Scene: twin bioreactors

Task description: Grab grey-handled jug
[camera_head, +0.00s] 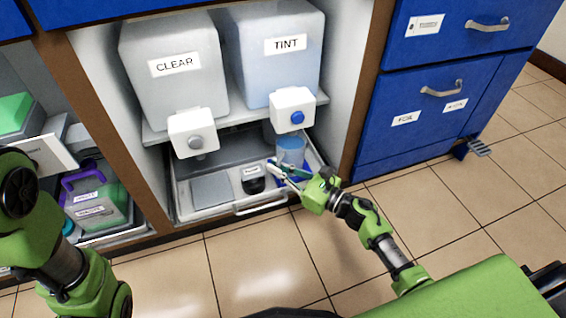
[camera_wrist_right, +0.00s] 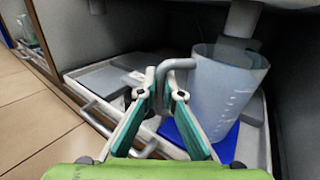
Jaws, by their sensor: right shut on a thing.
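The jug (camera_head: 290,149) is a translucent cup with bluish contents in the head view, standing on the right side of the pull-out tray below the TINT tank. In the right wrist view the jug (camera_wrist_right: 222,95) shows scale marks and a grey handle (camera_wrist_right: 172,66) on its left side. My right gripper (camera_head: 280,171) reaches in from the front right. Its teal fingers (camera_wrist_right: 164,95) are closed around the grey handle. The jug looks upright above a blue pad (camera_wrist_right: 219,143). My left arm shows at the left edge of the head view, but its gripper does not.
The TINT tank (camera_head: 279,70) with its tap (camera_head: 293,110) overhangs the jug; the CLEAR tank (camera_head: 172,75) stands left. The tray (camera_head: 217,211) also holds a dark jar (camera_head: 252,181). Blue drawers (camera_head: 425,95) border the right. Tiled floor in front is free.

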